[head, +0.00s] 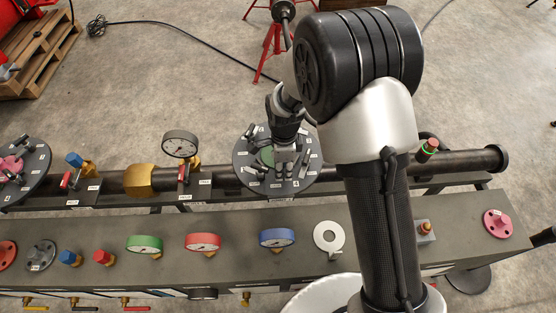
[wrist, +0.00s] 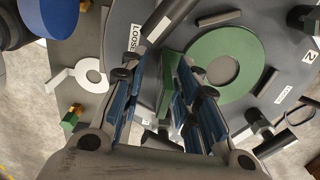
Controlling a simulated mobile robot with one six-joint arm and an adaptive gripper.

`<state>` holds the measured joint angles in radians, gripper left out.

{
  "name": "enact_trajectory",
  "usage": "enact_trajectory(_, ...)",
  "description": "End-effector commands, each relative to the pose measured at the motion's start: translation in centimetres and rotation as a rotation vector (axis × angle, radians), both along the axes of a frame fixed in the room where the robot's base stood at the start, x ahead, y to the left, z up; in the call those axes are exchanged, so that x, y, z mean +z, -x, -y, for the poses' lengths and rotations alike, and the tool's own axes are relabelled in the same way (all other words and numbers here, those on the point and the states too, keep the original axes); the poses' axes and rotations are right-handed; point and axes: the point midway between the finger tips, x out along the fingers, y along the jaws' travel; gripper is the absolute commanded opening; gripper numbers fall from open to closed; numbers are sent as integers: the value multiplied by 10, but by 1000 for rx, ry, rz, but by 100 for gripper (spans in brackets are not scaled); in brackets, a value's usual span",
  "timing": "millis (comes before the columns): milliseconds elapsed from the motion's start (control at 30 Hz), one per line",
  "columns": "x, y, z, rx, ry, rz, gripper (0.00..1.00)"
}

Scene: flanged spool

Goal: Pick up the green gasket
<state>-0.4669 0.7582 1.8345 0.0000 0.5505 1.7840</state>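The green gasket (wrist: 193,62) is a flat ring with a tab, lying on the dark round flange (wrist: 290,22) in the wrist view. In the head view the gasket (head: 266,155) is partly hidden behind my gripper, on the flange (head: 303,178) of the spool. My gripper (head: 285,168) points down over the flange. In the wrist view my gripper (wrist: 165,90) is open, its blue-padded fingers apart, with the gasket's green tab showing in the gap between them. I cannot tell whether either finger touches the tab.
Bolts and small dark bars surround the gasket on the flange. A white ring (head: 328,237) lies on the grey bench beside blue (head: 277,237), red (head: 203,241) and green (head: 145,243) gauges. A dark pipe (head: 460,163) runs behind the bench, with an upright gauge (head: 180,144) on the left.

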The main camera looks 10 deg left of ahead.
Motion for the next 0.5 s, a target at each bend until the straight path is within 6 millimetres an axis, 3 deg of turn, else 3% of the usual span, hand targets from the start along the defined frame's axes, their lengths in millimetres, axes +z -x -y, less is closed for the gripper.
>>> enact_trajectory(267, -4, -1, -1, 0, -1, 2, 28)
enact_trajectory(500, -4, 0, -1, 0, -1, 2, 12)
